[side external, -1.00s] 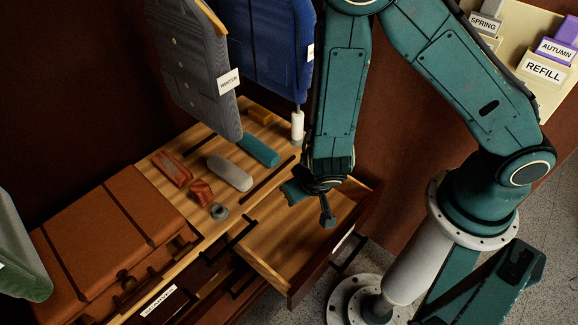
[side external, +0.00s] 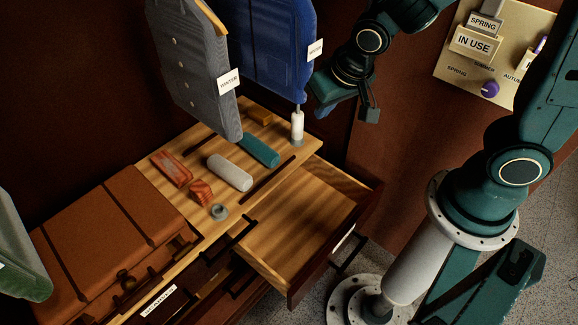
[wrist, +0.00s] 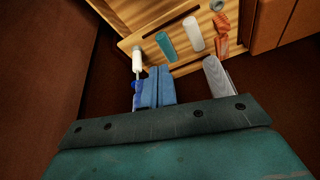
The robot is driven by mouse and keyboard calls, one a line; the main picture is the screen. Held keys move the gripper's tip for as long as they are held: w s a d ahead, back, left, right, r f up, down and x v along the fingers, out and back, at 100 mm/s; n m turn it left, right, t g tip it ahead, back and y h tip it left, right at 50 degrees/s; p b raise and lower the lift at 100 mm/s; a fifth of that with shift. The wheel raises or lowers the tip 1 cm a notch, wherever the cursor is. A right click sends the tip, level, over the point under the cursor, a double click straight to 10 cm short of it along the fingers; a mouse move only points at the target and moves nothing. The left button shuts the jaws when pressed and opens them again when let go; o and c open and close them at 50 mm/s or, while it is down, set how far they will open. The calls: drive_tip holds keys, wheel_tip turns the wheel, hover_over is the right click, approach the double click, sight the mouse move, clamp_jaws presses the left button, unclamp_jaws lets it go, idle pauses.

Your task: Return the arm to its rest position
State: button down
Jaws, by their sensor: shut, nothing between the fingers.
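My gripper (side external: 347,108) is raised in the side view, in front of the brown back wall and to the right of the blue garment (side external: 272,50). It is shut and holds nothing. It hangs above the open drawer (side external: 310,222), well clear of it. The drawer is pulled out and its visible floor is bare. In the wrist view my gripper's fingertips (wrist: 153,88) show as blue-grey shapes over the dark gap below the wooden top. The upper part of my arm is cut off by the top of the side view.
A grey garment (side external: 193,68) tagged WINTER hangs beside the blue one. The wooden top (side external: 272,187) carries a white roll (side external: 229,172), a teal roll (side external: 260,151) and smaller items. A brown suitcase (side external: 105,245) sits at left. A dial panel (side external: 515,25) is on the right wall.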

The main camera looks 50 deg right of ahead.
drive_tip(key=s+d+r+n+t, duration=0.1)
drive_tip(key=s+d+r+n, duration=0.2)
drive_tip(key=s+r, duration=1)
drive_tip(key=d+r, duration=0.1)
drive_tip(key=d, duration=0.2)
drive_tip(key=shift+s+y, duration=0.4)
